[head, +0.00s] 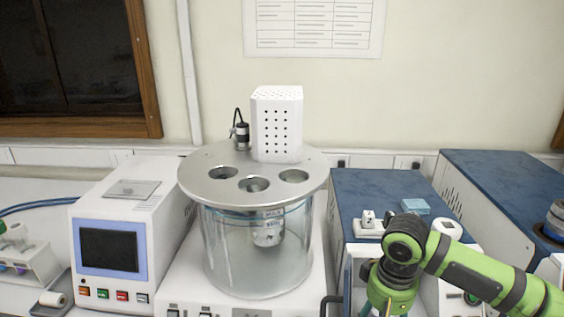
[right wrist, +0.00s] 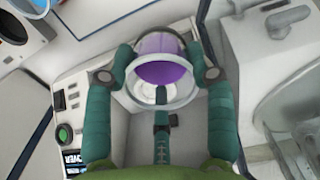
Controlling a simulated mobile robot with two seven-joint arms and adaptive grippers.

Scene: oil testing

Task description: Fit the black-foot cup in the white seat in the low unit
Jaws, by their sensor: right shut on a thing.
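In the right wrist view, my right gripper (right wrist: 160,82) is shut on a clear cup (right wrist: 163,72) with purple in it. Two fingers press its sides and a third finger shows below its rim. The low unit (right wrist: 75,100) is white, with a green button, and lies under the gripper. My left gripper is not in view.
A glass bath with a metal lid (head: 205,172) stands mid-bench, beside a white instrument with a screen (head: 108,250). Blue-topped units (head: 355,190) stand to the right, with small white parts on top. A tube rack (head: 30,262) is at far left.

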